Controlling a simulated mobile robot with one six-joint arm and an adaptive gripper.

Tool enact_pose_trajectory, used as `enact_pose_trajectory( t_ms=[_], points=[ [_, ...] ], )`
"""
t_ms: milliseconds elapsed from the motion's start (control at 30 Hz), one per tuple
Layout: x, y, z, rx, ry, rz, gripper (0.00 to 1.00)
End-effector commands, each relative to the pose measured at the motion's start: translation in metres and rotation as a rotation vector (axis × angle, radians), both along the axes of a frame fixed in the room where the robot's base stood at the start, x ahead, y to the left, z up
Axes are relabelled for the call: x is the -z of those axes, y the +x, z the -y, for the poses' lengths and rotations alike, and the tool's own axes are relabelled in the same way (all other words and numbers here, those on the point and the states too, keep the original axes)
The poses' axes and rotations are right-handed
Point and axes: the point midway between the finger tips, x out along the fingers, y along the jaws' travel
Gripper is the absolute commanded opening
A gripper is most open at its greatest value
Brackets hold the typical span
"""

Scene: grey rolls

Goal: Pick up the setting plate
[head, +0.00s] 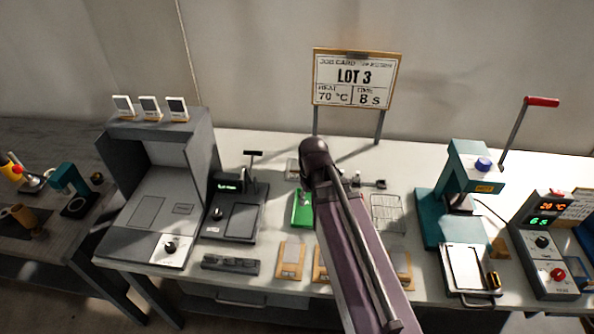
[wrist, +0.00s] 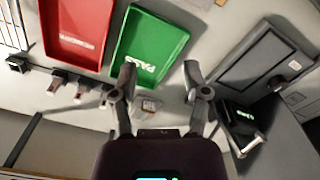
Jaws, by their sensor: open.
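I cannot tell for certain which thing is the setting plate. A flat pale plate (head: 464,268) with a dark frame and a black-and-yellow grip lies in front of the teal press (head: 434,220) at the right of the bench. My gripper (wrist: 159,76) is open in the wrist view, its fingers spread over the bench. A small pale block (wrist: 148,104) shows between the fingers, and I see no contact. The green PASS tray (wrist: 150,45) lies beside the fingers. In the head view my arm hides the gripper and part of the bench middle.
A red tray (wrist: 78,28) lies beside the green one. A grey scale (head: 233,220), a grey hood (head: 158,190), a wire rack (head: 387,211) and a control box (head: 545,250) stand on the bench. Several wood-edged plates (head: 291,260) line its front. A LOT 3 sign (head: 355,78) stands behind.

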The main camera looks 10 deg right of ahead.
Motion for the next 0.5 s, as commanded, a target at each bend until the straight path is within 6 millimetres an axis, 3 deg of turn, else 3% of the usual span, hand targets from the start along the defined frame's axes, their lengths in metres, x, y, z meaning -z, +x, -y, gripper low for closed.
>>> enact_pose_trajectory(
  t_ms=[33, 500],
  points=[
    [-0.001, 0.022, 0.000, -0.050, 0.000, 0.000, 0.60],
    [-0.005, 0.186, 0.003, -0.753, 0.001, 0.000, 0.60]
  ],
)
